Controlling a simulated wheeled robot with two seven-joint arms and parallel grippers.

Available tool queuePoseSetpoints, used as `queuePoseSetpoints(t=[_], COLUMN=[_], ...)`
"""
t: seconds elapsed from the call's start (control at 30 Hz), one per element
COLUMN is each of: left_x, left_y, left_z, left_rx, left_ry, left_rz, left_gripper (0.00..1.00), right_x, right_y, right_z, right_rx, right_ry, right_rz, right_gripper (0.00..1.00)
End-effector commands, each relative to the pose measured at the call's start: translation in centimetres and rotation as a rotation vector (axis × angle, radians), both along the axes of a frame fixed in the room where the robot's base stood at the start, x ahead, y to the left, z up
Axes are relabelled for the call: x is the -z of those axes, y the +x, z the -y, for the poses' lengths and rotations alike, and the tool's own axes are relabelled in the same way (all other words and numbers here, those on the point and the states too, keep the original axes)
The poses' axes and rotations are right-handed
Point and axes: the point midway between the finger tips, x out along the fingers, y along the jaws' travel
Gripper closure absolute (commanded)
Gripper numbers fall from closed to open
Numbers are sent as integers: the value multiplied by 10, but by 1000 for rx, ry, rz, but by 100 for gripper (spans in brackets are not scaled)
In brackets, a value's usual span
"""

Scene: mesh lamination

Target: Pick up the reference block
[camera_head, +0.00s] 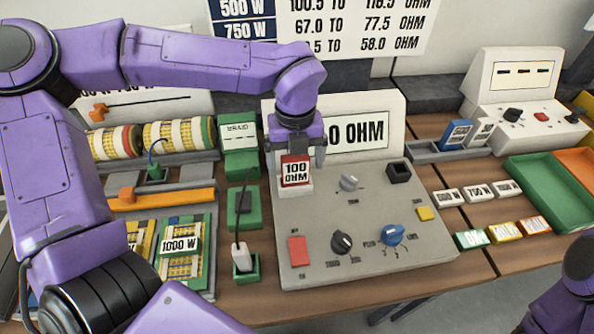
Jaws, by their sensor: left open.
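The reference block (296,174), red with a white label reading "100 OHM", stands at the upper left of the grey meter console (330,225). A white base shows under it. My left gripper (295,158) points down over the block, with one finger on each side of it. Its jaws are open, and I cannot tell if the fingers touch the block. A display panel behind reads partly "0 OHM"; my gripper hides its left part. My right gripper is out of view; only part of my right arm shows at the lower right.
The console carries knobs (392,235), a red button (299,251) and a black socket block (399,172). Left are coils (178,134) and a "1000 W" mesh panel (180,245). Right are small labelled blocks (480,189) and a green tray (545,185).

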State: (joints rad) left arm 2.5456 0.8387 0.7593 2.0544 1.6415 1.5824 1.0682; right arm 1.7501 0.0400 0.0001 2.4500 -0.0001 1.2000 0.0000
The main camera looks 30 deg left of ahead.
Motion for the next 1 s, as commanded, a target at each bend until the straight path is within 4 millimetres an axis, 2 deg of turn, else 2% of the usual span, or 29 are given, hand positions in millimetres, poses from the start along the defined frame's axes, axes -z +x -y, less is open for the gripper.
queuePoseSetpoints(t=[0.1,0.33,0.5,0.53,0.57,0.6,0.87,1.0], left_x=[13,16,16,16,16,15,11,-6], left_y=[0,0,0,0,0,0,1,1], left_z=[0,1,1,1,1,1,1,1], left_rx=[2,1,1,1,2,2,2,0], left_ry=[0,-1,0,0,0,-1,-1,0], left_rz=[0,2,1,1,1,2,4,6], left_gripper=[8,8,64,72,72,78,78,78], right_x=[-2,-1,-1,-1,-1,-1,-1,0], right_y=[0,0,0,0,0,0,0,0], right_z=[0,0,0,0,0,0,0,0], right_rx=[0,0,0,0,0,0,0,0], right_ry=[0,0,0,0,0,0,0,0], right_rz=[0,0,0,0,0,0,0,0], right_gripper=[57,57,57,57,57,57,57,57])
